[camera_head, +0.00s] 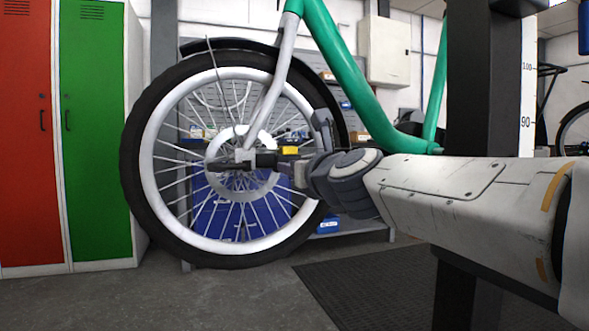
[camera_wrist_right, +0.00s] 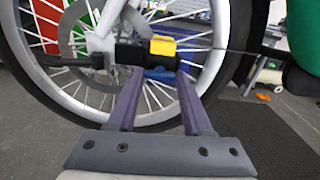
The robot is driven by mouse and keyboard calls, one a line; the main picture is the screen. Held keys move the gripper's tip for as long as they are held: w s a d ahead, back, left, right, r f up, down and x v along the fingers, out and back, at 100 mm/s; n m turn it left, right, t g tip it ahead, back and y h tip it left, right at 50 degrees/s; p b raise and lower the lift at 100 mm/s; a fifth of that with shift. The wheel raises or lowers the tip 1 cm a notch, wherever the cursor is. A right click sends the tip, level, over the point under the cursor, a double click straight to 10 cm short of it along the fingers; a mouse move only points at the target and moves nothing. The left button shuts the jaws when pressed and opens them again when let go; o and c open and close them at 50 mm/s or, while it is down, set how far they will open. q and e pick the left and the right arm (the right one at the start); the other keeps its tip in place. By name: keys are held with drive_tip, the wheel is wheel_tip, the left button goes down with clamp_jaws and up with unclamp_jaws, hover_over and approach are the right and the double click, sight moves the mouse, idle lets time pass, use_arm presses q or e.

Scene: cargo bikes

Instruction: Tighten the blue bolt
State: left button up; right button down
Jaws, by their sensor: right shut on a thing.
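A bike wheel (camera_head: 137,158) with a black tyre and white rim hangs in a white fork under a green frame (camera_head: 340,75). My right gripper (camera_head: 281,165) is at the wheel's hub. It is shut on a dark tool with a yellow block (camera_head: 289,150). The tool also shows in the wrist view (camera_wrist_right: 163,46), lying across between the two fingertips (camera_wrist_right: 155,72) with its left end by the hub. I cannot make out a blue bolt; the tool and gripper cover part of the hub area. My left gripper is not in view.
Red (camera_head: 25,130) and green (camera_head: 92,130) lockers stand at the left. A shelf with blue boxes is behind the wheel. A black mat (camera_head: 390,290) lies on the floor at the right. A dark post (camera_head: 485,80) stands at the right. The floor at front left is clear.

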drive_tip(key=shift+f+m, duration=0.1)
drive_tip(key=shift+m, duration=0.2)
idle(0.4)
drive_tip(key=shift+c, duration=1.6)
unclamp_jaws()
